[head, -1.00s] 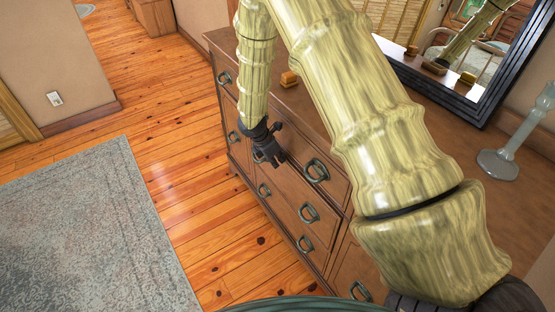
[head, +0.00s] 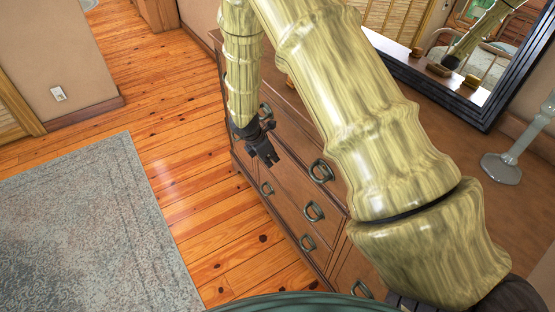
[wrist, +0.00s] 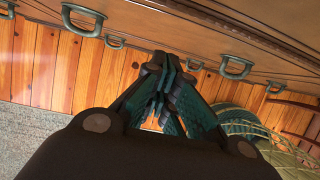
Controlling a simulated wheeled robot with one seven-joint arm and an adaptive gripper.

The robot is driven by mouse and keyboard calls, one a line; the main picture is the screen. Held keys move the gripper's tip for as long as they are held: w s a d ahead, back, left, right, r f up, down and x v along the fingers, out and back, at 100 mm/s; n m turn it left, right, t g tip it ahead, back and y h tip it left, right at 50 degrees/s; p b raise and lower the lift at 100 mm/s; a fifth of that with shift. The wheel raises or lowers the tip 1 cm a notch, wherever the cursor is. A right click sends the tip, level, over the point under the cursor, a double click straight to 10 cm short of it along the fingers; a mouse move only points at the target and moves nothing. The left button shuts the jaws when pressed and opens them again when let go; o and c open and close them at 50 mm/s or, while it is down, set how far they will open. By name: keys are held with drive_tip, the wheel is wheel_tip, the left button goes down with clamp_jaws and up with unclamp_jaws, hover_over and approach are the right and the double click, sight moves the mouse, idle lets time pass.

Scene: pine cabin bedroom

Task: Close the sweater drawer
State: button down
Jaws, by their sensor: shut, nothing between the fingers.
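The brown wooden dresser (head: 296,157) stands below and behind my arm, with several drawers carrying dark green metal pulls. Its drawer fronts look flush or nearly so; I cannot tell which one is the sweater drawer or whether one stands slightly out. A drawer pull (head: 321,171) is right of my gripper (head: 270,161), which is shut and empty in front of the upper drawers. In the wrist view the closed fingers (wrist: 160,75) point toward the dresser front, with a pull (wrist: 236,68) to their right and another (wrist: 82,20) to their upper left. My arm hides part of the dresser.
A framed mirror (head: 478,105) and a pale glass stand (head: 502,167) are on the dresser top. A grey-blue rug (head: 90,230) lies at left. Bare plank floor (head: 190,180) lies between the rug and the dresser.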

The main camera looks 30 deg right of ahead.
drive_tip(key=v, duration=0.7)
drive_tip(key=shift+a+r, duration=0.25)
drive_tip(key=shift+r, duration=0.1)
drive_tip(key=s+a+f+m+g+y, duration=0.15)
drive_tip(key=s+a+f+m, duration=0.25)
drive_tip(key=s+f, duration=0.5)
drive_tip(key=s+a+f+m+y, duration=0.3)
drive_tip(key=s+a+f+m, duration=0.1)
drive_tip(key=s+f, duration=0.5)
drive_tip(key=s+f+m, duration=0.2)
drive_tip(key=s+m, duration=0.3)
drive_tip(key=s, duration=0.6)
drive_tip(key=s+d+f+m+t, duration=0.1)
drive_tip(key=s+f+m, duration=0.1)
drive_tip(key=s+m, duration=0.4)
drive_tip(key=s, duration=0.5)
drive_tip(key=shift+d, duration=0.15)
drive_tip(key=shift+s+d+f, duration=0.15)
drive_tip(key=shift+s+d, duration=0.05)
drive_tip(key=shift+d, duration=0.05)
